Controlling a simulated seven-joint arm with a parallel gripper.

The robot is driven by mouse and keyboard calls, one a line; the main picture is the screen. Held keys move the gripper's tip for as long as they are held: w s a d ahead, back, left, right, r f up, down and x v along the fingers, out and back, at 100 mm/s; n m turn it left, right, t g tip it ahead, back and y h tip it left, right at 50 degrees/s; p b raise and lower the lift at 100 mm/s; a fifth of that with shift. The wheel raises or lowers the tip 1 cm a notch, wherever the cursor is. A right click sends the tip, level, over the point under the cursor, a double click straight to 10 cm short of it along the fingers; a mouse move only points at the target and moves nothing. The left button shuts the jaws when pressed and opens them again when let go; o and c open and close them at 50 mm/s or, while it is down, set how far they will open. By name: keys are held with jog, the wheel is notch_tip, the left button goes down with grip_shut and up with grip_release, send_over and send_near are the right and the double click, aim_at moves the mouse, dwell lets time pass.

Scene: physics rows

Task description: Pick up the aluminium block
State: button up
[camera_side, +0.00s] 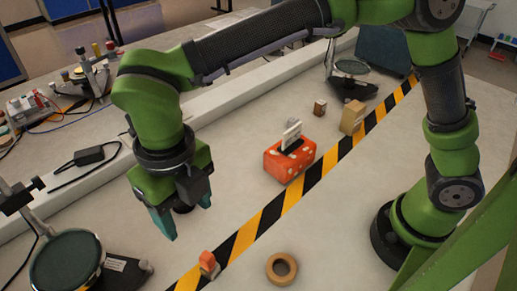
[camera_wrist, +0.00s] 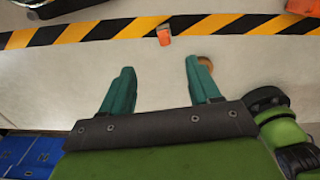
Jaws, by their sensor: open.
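My gripper (camera_side: 188,220) is open and empty, its teal fingers pointing down above the table at the left of the side view. The wrist view shows both fingers apart with bare table between them (camera_wrist: 157,68). No plain metal block stands out clearly. A small block, orange with a pale grey part (camera_side: 208,264), sits on the striped tape near the front, apart from my gripper. It also shows in the wrist view (camera_wrist: 164,36), beyond the fingertips. I cannot tell whether its grey part is aluminium. A small brown cube (camera_side: 320,106) stands farther back.
A tan tape roll (camera_side: 282,269) lies near the front, partly behind a finger in the wrist view (camera_wrist: 205,62). An orange tissue box (camera_side: 290,160) and a tan block (camera_side: 352,117) stand behind. A round-based stand (camera_side: 68,262) is at front left. Yellow-black tape (camera_side: 270,215) crosses the table.

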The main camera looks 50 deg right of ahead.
aim_at(206, 255)
jog(key=shift+n, duration=0.6)
notch_tip(206, 255, down, 12)
jog(key=shift+s+d+r, duration=0.1)
jog(key=shift+d+r, duration=0.05)
jog(key=shift+s+d+f, duration=0.1)
jog(key=shift+s+f, duration=0.05)
jog(key=shift+f, duration=1.2)
jog(key=shift+s+d+f, duration=0.1)
jog(key=shift+s+f, duration=0.05)
jog(key=shift+f, duration=1.15)
grip_shut()
jog(key=shift+r, duration=0.15)
